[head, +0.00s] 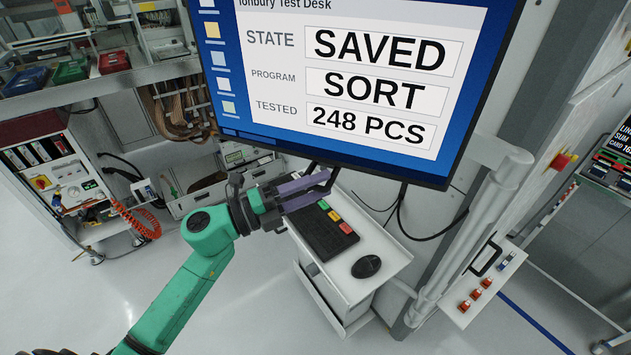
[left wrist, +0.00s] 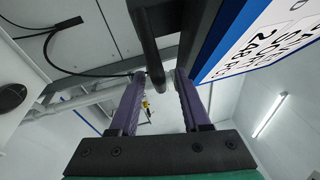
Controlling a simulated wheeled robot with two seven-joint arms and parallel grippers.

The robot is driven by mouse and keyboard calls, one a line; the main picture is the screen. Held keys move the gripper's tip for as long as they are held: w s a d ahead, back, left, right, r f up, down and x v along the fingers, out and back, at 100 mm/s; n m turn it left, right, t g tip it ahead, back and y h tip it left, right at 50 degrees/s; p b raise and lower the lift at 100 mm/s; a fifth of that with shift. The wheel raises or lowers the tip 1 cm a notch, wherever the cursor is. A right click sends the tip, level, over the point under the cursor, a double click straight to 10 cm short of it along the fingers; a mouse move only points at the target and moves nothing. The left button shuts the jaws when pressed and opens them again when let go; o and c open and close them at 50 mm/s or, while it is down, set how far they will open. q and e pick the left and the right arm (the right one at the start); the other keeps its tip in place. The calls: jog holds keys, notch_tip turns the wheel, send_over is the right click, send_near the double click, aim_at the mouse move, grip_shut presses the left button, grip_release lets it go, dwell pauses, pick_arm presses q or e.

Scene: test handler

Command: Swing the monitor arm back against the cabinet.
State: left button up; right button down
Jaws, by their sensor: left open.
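The monitor (head: 345,75) fills the upper middle of the head view, its screen reading SAVED, SORT and 248 PCS. Its edge also shows in the left wrist view (left wrist: 262,40). A white tubular arm (head: 497,180) stands at the monitor's right side, in front of the grey cabinet (head: 575,115). My left gripper (head: 318,186) is open just under the monitor's lower edge. In the left wrist view, a dark handle bar (left wrist: 149,45) reaches between the purple fingertips (left wrist: 160,76); I cannot tell whether they touch it. My right gripper is out of view.
A white stand with a keyboard (head: 325,228) and mouse (head: 366,267) is below the monitor. A black cable (head: 425,232) hangs behind. A small panel with red switches (head: 477,293) juts out at lower right. Shelves with bins (head: 70,72) stand at left.

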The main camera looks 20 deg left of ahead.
pick_arm(q)
jog(key=shift+c, duration=0.4)
grip_shut()
jog(key=shift+w+a+r, duration=0.1)
jog(key=shift+r, duration=0.1)
dwell(0.8)
